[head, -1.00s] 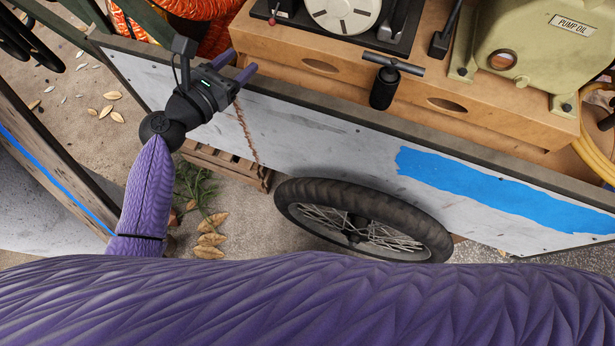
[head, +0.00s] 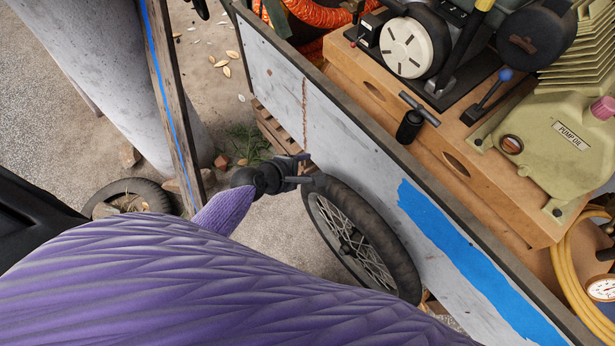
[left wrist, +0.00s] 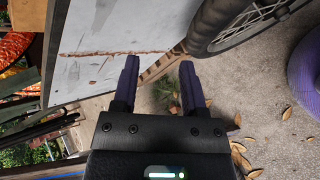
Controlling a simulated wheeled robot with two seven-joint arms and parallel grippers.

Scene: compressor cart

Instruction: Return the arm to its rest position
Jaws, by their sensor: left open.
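My left gripper (head: 306,170) is at the near side of the cart's grey side panel (head: 275,75), just left of the top of the spoked wheel (head: 362,240). In the left wrist view its two purple fingers (left wrist: 160,85) stand apart with nothing between them. Beyond them are the panel's lower edge, a wooden pallet and the ground. My purple left arm covers the bottom of the head view. My right gripper is not in view.
The cart carries a wooden box (head: 440,145) with a pump (head: 550,150) and a black T-handle (head: 412,122). A post with a blue stripe (head: 168,95) and a loose tyre (head: 130,197) are at left. Ground between post and cart is mostly clear.

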